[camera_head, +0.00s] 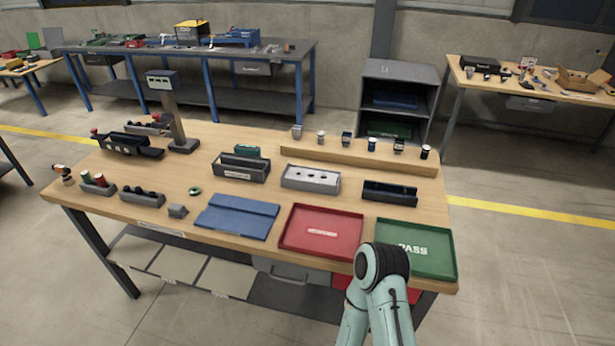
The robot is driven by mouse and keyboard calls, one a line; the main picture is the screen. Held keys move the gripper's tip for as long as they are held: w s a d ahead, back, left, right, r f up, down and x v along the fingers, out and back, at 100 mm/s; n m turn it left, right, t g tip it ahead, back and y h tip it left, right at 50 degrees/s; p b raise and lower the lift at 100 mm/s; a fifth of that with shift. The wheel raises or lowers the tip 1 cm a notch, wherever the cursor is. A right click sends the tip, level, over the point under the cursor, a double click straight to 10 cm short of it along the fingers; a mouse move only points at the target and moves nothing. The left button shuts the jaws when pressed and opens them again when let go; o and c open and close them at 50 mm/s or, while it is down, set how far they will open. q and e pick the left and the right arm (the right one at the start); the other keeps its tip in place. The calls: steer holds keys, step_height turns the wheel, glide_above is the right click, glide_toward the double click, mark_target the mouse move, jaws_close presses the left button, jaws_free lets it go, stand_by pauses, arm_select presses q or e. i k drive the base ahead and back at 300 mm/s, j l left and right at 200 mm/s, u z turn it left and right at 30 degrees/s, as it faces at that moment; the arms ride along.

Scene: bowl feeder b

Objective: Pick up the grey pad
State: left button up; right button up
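No thing is clearly marked as the grey pad. A small grey block (177,211) sits near the front edge of the table, left of a flat blue mat (237,216). It is small in the picture, so I cannot tell whether it is the pad. Flat pale grey panels (227,278) lie on the shelf under the table. One teal arm of mine, with a black joint, comes up from the bottom edge at the right front of the table. Its gripper does not show, and neither does the other gripper.
A red tray (321,232) and a green tray (415,249) stand along the front right, partly behind my arm. Small parts line a raised wooden ledge (357,160).

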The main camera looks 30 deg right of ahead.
mark_target(178, 210)
steer(key=j+z, duration=0.1)
steer(key=z, duration=0.4)
steer(key=i+j+z, duration=0.1)
steer(key=z, duration=0.35)
steer(key=j+z, duration=0.15)
steer(key=z, duration=0.35)
steer(key=j+z, duration=0.35)
steer(key=j, duration=0.15)
steer(key=j+z, duration=0.35)
steer(key=j, duration=0.2)
steer(key=k+j+z, duration=0.1)
steer(key=j, duration=0.25)
steer(key=k+j, duration=0.1)
steer(key=j, duration=0.25)
steer(key=k+j+z, duration=0.15)
steer(key=j, duration=0.2)
steer(key=i, duration=0.05)
